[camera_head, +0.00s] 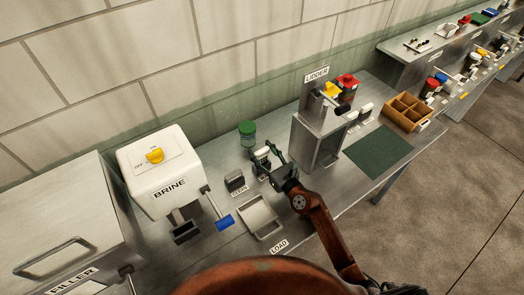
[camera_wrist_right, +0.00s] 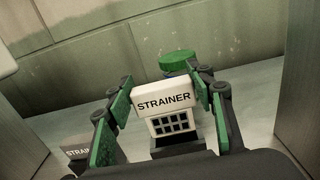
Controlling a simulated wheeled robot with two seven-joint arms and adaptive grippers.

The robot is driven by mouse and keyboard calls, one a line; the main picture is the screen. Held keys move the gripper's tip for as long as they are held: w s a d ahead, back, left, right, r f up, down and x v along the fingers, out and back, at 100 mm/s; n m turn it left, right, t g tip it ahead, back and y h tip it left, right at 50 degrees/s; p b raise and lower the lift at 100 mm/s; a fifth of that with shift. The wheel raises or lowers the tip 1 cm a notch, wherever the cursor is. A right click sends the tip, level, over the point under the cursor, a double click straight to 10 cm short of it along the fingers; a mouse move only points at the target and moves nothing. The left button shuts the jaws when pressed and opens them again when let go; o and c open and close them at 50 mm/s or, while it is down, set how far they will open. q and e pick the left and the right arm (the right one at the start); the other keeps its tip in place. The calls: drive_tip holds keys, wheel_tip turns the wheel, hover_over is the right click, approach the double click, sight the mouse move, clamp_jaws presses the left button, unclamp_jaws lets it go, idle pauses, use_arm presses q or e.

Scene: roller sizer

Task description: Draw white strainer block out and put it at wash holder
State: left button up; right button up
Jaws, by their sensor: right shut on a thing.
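The white strainer block (camera_wrist_right: 165,100), lettered STRAINER and with a dark grid in its lower face, is upright between the fingers of my right gripper (camera_wrist_right: 164,98). The gripper is shut on it. A dark piece (camera_wrist_right: 175,145) shows right below the block; I cannot tell whether they touch. In the head view my right gripper (camera_head: 268,157) is over the bench with the white block (camera_head: 262,152) partly hidden by its fingers. A small dark holder (camera_head: 234,180) with a CLEAN label is left of it. I cannot make out a wash label. My left gripper is not in view.
A green-lidded jar (camera_head: 247,134) stands just behind the gripper. A pale tray (camera_head: 262,216) by a LOAD label is in front. The white BRINE box (camera_head: 163,170) is at left, and the grey LIDDER machine (camera_head: 318,142) at right. A green mat (camera_head: 378,151) is clear.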

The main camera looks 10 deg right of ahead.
sight(263, 158)
drive_tip(key=shift+p, duration=0.3)
idle(0.8)
drive_tip(key=shift+f+b, duration=1.4)
drive_tip(key=shift+f, duration=0.25)
drive_tip(key=shift+s+f, duration=0.1)
